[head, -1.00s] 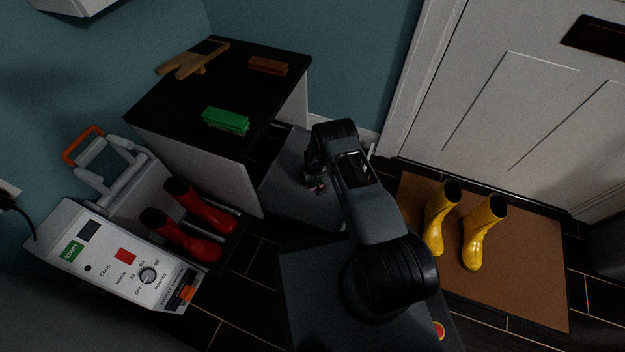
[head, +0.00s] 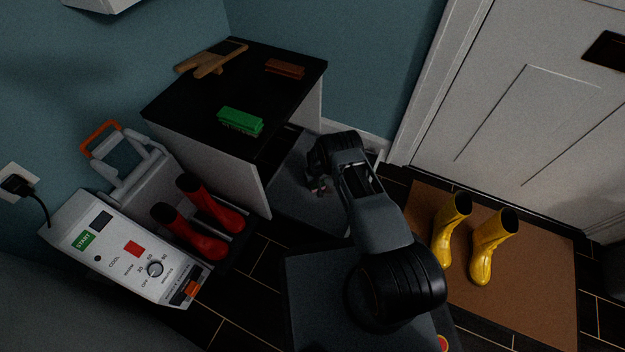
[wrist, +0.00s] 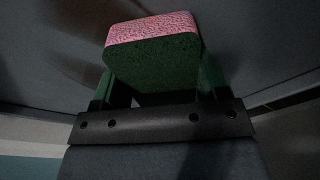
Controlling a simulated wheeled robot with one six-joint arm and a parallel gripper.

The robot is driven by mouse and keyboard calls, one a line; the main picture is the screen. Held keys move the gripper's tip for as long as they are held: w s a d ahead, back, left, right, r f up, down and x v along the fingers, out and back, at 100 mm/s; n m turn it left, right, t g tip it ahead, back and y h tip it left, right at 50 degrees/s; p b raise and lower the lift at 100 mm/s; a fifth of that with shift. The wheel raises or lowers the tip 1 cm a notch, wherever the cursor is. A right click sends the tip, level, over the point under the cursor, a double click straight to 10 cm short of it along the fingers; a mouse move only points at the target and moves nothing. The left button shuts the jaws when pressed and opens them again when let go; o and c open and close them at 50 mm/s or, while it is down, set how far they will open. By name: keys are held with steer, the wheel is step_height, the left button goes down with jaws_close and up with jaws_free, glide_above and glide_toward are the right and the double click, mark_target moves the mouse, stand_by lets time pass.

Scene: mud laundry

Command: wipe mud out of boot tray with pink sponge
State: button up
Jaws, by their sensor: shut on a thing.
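My gripper (head: 317,187) is low over the grey boot tray (head: 290,205), beside the dark cabinet, partly hidden by my arm in the head view. In the wrist view my gripper (wrist: 160,92) is shut on the pink sponge (wrist: 150,30), which has a pink face and a dark green body. The sponge sits between the two green fingers. The tray's grey surface (wrist: 265,45) fills the wrist view behind it. A dark patch shows on the left there; I cannot tell mud from shadow. Contact between sponge and tray is unclear.
A black-topped cabinet (head: 180,107) bears a green brush (head: 241,121), a brown brush (head: 285,68) and a wooden boot jack (head: 212,62). Red boots (head: 195,236) stand on a boot dryer (head: 125,250) at left. Yellow boots (head: 491,250) stand on a brown mat (head: 545,290) by the door.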

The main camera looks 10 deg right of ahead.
steer(key=shift+r+p, duration=1.95)
steer(key=shift+r, duration=1)
steer(key=shift+r+p, duration=1.05)
steer(key=shift+r, duration=0.5)
